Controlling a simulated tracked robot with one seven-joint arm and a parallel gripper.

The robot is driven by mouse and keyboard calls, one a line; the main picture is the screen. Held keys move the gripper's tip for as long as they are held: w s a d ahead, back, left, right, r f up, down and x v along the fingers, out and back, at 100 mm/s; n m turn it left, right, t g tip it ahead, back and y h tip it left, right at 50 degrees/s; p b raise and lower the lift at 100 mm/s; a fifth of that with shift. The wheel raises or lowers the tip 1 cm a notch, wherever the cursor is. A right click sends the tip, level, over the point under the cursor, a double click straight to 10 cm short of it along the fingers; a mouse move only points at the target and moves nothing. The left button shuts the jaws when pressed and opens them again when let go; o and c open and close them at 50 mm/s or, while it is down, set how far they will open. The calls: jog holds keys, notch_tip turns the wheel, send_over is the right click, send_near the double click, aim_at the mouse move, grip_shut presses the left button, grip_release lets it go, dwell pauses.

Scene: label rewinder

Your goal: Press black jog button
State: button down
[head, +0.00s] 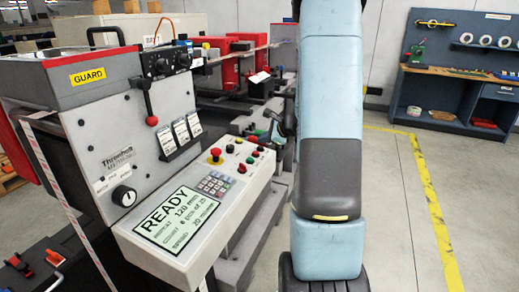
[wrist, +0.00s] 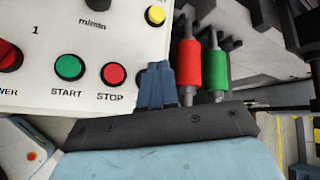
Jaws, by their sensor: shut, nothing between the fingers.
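My gripper (wrist: 158,72) is shut and empty, its blue fingers together at the right edge of the white control panel (wrist: 40,93) in the wrist view. The panel carries a green START button (wrist: 69,67), a red STOP button (wrist: 113,74) to its right, a yellow button (wrist: 155,15) above and a dark round control (wrist: 90,3) cut by the top edge. I cannot make out a button labelled jog. In the head view my gripper (head: 275,122) is at the far right end of the sloping panel (head: 190,240), partly hidden by my arm.
A red and a green cylinder (wrist: 189,66) (wrist: 215,70) stand just right of my fingers. In the head view a red mushroom button (head: 215,155), keypad (head: 215,184) and READY display (head: 178,215) are on the panel. A blue workbench (head: 460,85) stands far right; floor between is clear.

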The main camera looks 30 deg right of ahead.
jog(key=r, duration=0.4)
jog(key=shift+s+d+r, duration=0.25)
jog(key=shift+s+r, duration=0.05)
jog(key=shift+r, duration=0.05)
dwell(2.0)
jog(key=s+a+r+n+g, duration=0.1)
jog(key=s+a+r+n, duration=0.3)
jog(key=a, duration=0.2)
jog(key=s+a+r+n+g+y, duration=0.1)
jog(key=s+a+r+n+g, duration=0.1)
jog(key=s+a+r+n, duration=0.3)
jog(key=s+a+r+n+g, duration=0.1)
jog(key=s+a+r+n, duration=0.2)
jog(key=a, duration=0.4)
jog(key=s+a+r+n+h, duration=0.1)
jog(key=s+n, duration=0.4)
jog(key=s, duration=0.5)
jog(key=s+a+r+n+h, duration=0.1)
jog(key=s+a+n+h, duration=0.2)
jog(key=s+n, duration=0.3)
jog(key=shift+s+r+h, duration=0.3)
jog(key=shift+s+h, duration=0.2)
jog(key=shift+s, duration=1.9)
